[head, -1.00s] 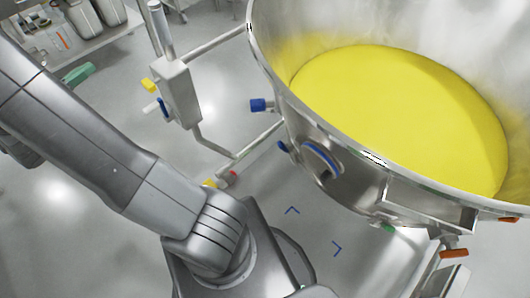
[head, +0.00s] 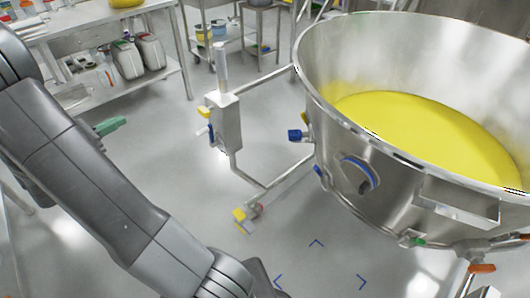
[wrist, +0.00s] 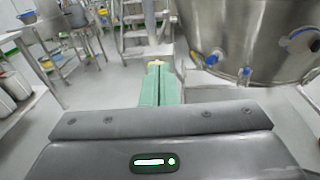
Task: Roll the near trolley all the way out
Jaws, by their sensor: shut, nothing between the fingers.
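Small steel trolleys with shelves stand at the back of the head view. One (head: 226,47) carries small tubs; a smaller one (head: 262,6) is just right of it, partly cut off by the top edge. Two steel frames also show at upper left in the wrist view (wrist: 43,62); I cannot tell which trolley is the near one. My gripper (wrist: 158,66) has green fingers pressed together, with nothing between them. It is well short of the trolleys and touches nothing. In the head view its green tip (head: 110,126) shows beyond my arm.
A large steel bowl (head: 345,130) of yellow powder fills the right side, with coloured handles and a post with a box (head: 225,122) beside it. A bench (head: 105,28) with jerrycans stands at left. Steps (wrist: 135,35) stand ahead.

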